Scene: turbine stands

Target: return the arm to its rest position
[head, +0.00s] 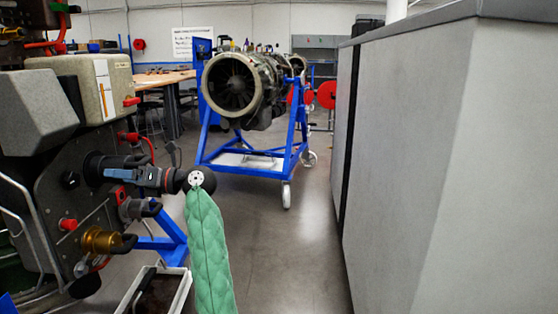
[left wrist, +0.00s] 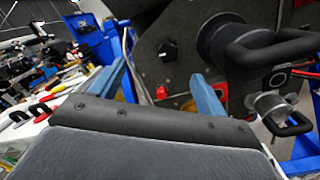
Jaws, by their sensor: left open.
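My left arm, in a green quilted sleeve (head: 209,250), rises from the bottom of the head view. Its left gripper (head: 115,173) points left at the dark machine panel (head: 85,200), close to a black round fitting (head: 97,167). In the left wrist view its two blue fingers stand apart with nothing between them (left wrist: 160,75). Beyond them are the dark panel, a red knob (left wrist: 176,103) and a black knob (left wrist: 168,50). Whether the gripper touches the panel cannot be told. My right gripper is not in view.
A large grey cabinet (head: 410,150) fills the right side. A turbine (head: 235,85) on a blue wheeled stand (head: 245,170) is ahead. A white-rimmed tray (head: 180,293) lies below the arm. The grey floor between arm and cabinet is clear.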

